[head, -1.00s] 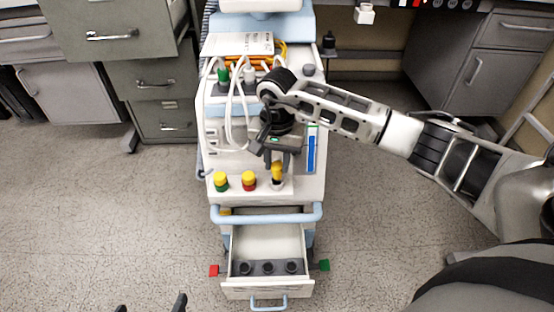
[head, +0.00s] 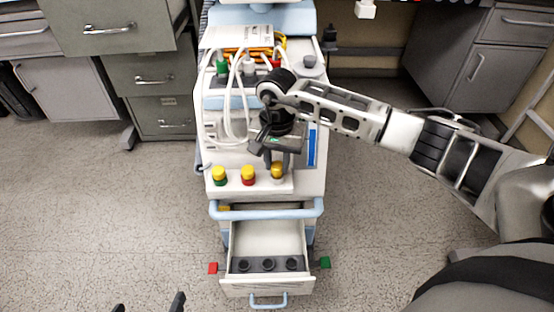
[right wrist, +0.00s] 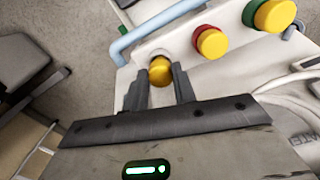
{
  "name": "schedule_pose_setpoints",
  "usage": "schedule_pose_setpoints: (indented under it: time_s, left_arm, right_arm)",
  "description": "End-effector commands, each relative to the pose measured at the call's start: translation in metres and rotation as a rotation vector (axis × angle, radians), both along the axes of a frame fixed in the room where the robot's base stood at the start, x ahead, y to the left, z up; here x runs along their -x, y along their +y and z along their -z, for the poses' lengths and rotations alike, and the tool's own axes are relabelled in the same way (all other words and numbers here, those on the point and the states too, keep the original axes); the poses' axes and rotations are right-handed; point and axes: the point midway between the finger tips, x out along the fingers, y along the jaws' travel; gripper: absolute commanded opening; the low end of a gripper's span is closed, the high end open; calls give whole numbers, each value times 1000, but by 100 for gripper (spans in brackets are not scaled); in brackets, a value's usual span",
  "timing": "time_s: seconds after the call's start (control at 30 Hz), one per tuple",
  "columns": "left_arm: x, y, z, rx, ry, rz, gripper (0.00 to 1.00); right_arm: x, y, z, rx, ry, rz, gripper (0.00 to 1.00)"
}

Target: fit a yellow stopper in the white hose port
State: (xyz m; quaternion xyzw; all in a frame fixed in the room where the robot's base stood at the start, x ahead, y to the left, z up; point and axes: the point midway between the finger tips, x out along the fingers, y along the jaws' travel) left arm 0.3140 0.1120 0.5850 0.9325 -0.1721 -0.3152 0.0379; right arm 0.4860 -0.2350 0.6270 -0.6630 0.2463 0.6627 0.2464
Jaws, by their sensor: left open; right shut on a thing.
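A yellow stopper (head: 277,168) is at the right end of the front row of ports, right at the white hose port. My right gripper (right wrist: 160,84) is shut on this stopper (right wrist: 160,73), one finger on each side. The white port is mostly hidden behind stopper and fingers, so I cannot tell how deep the stopper sits. In the head view my right gripper (head: 278,160) comes down from above. The red port (head: 248,182) and green port (head: 220,182) to the left each carry a yellow stopper. My left gripper (head: 150,304) is open and empty at the bottom edge.
Below the ports is a blue handle bar (head: 265,211) and an open drawer (head: 267,288) with several dark round holders. White hoses (head: 232,110) hang on the pump front, left of my right arm. Grey cabinets (head: 150,85) stand behind. The floor on both sides is clear.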

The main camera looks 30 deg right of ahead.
Motion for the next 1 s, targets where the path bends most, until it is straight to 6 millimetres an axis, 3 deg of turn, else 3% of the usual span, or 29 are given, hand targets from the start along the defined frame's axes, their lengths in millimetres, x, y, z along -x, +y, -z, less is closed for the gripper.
schedule_pose_setpoints:
  time_s: [0.33, 0.37, 0.43, 0.47, 0.83, 0.9, 1.0]
  left_arm:
    - [1, -1, 9, 1, 1, 2, 100]
    - [1, -1, 9, 1, 1, 2, 100]
    - [1, -1, 8, 2, 1, 3, 100]
    - [1, -1, 8, 2, 1, 3, 100]
    - [3, -4, 10, 12, 15, 7, 100]
    - [-5, -12, 13, 13, 34, 41, 100]
    - [-4, -11, 13, 9, 54, 40, 100]
  right_arm:
    - [0, 0, 10, 1, 1, 0, 0]
    - [0, 0, 10, 1, 1, 0, 29]
    - [0, 0, 9, 1, 1, 0, 49]
    - [0, 0, 9, 1, 1, 0, 52]
    - [0, 0, 9, 0, 1, 0, 52]
    - [0, 0, 9, 0, 1, 0, 52]
    - [-1, 0, -14, 0, -4, 0, 52]
